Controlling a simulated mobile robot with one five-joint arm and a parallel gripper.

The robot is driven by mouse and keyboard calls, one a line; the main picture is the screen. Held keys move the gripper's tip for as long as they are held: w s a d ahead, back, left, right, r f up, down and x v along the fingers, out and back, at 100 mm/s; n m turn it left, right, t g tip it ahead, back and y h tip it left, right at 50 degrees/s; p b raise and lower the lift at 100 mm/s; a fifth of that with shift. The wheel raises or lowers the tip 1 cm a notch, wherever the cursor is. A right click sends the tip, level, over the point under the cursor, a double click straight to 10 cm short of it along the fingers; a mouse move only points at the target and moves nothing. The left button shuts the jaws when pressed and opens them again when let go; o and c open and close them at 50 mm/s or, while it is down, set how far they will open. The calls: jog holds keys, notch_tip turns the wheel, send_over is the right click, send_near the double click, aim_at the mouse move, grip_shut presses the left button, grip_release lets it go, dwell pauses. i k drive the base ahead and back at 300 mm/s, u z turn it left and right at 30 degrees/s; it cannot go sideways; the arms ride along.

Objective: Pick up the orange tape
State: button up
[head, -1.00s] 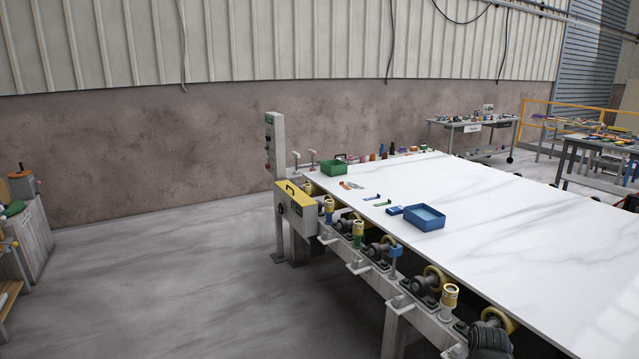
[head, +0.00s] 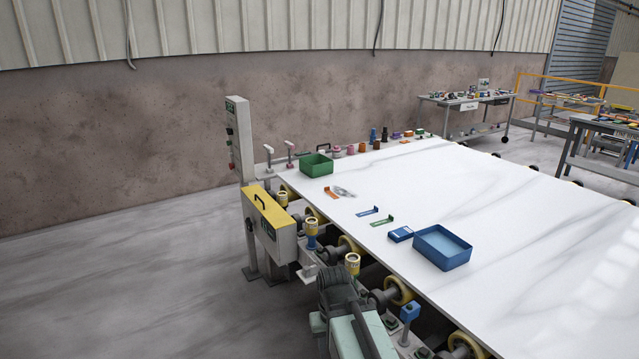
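I cannot tell for certain which item is the orange tape. Small orange items (head: 362,148) stand in a row along the far left edge of the white stone slab (head: 480,190), too small to make out. A flat orange piece (head: 331,193) lies on the slab near the green bin, next to a grey item (head: 344,192). My gripper is not visible.
A green bin (head: 316,165), blue and green pieces (head: 383,221), a small blue box (head: 401,234) and a blue bin (head: 442,248) sit on the slab. Rollers and a yellow-topped box (head: 268,218) line the near side. Floor at left is clear.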

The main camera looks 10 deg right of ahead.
aim_at(326, 190)
jog(key=i, duration=1.1)
jog(key=u, duration=0.45)
jog(key=i, duration=2.45)
jog(key=u, duration=0.65)
